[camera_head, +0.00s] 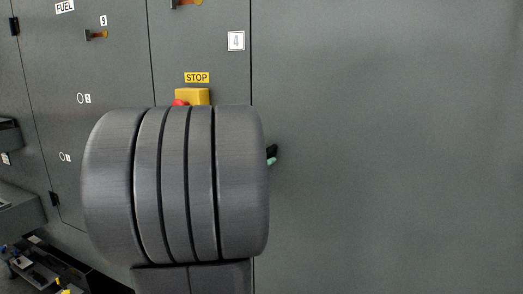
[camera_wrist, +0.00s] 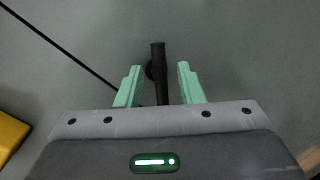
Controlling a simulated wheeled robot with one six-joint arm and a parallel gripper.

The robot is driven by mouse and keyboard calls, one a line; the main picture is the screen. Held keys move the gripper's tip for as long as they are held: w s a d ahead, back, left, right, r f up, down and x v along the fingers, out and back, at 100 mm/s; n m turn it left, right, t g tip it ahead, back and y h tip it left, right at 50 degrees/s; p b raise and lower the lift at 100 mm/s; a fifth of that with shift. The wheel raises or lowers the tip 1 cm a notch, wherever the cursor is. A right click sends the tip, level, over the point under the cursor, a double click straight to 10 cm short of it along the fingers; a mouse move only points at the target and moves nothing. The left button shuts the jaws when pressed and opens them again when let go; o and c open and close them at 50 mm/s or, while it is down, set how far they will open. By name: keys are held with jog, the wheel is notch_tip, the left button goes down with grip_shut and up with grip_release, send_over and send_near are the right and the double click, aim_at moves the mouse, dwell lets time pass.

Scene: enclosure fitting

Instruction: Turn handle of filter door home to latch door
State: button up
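The black handle (camera_wrist: 158,75) is a short bar standing out from a grey panel in the wrist view, nearly upright in the picture. My gripper (camera_wrist: 160,68) has green fingers, open, one on each side of the handle, with gaps visible on both sides. The handle's lower end is hidden behind my gripper body. In the head view my grey arm hides most of this area. Only a green fingertip (camera_head: 271,161) and a small black part (camera_head: 272,150) beside it show past the arm's right edge. The door panel (camera_head: 390,150) looks flat; whether it is fully closed I cannot tell.
A yellow box with a red button (camera_head: 180,103) sits under a STOP label (camera_head: 197,77), just above my arm. A yellow block (camera_wrist: 12,135) shows at the wrist view's lower left. A dark seam (camera_wrist: 60,48) crosses the panel. The right side is clear.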

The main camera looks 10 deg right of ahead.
jog(key=shift+p+x, duration=0.3)
jog(key=shift+x, duration=1.45)
grip_shut()
